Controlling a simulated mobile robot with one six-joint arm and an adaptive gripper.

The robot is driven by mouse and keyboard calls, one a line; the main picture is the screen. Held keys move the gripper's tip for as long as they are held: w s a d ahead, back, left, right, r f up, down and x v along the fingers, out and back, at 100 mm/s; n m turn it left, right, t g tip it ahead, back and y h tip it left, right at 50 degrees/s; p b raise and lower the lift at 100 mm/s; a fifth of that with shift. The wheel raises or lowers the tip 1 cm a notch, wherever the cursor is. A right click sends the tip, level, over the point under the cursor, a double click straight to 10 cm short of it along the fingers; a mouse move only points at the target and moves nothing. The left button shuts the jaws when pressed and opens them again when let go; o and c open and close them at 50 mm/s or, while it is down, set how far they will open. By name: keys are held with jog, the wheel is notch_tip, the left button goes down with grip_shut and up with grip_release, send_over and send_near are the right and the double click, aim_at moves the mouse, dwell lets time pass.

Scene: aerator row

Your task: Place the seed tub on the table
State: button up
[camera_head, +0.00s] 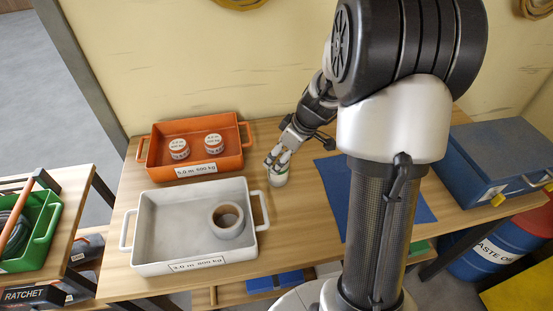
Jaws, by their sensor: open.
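A small pale tub with a greenish part, which looks like the seed tub (279,180), is on the wooden table (292,221) just right of the two trays. My gripper (278,161) points down at it with its fingers open, close over its top. The fingers hide the tub's upper part, and I cannot tell if they touch it. The tub looks upright.
An orange tray (151,153) with two round orange-and-white containers is behind left. A grey tray (145,225) with a grey ring-shaped roll is in front of it. A blue mat (335,180) lies right of the tub; a blue case (492,160) is at far right.

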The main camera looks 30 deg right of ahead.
jog(key=p+v, duration=0.1)
jog(key=v, duration=0.3)
jog(key=shift+s+r, duration=0.15)
jog(key=shift+r, duration=0.25)
jog(key=s+a+r+m, duration=0.2)
jog(key=s+a+r, duration=0.9)
jog(key=a, duration=0.1)
jog(key=s+a+r+m+h, duration=0.1)
jog(key=s+a+m+h, duration=0.1)
jog(key=s, duration=1)
jog(key=shift+a+r+m+t, duration=0.4)
jog(key=shift+a+m, duration=0.1)
jog(key=shift+m, duration=0.4)
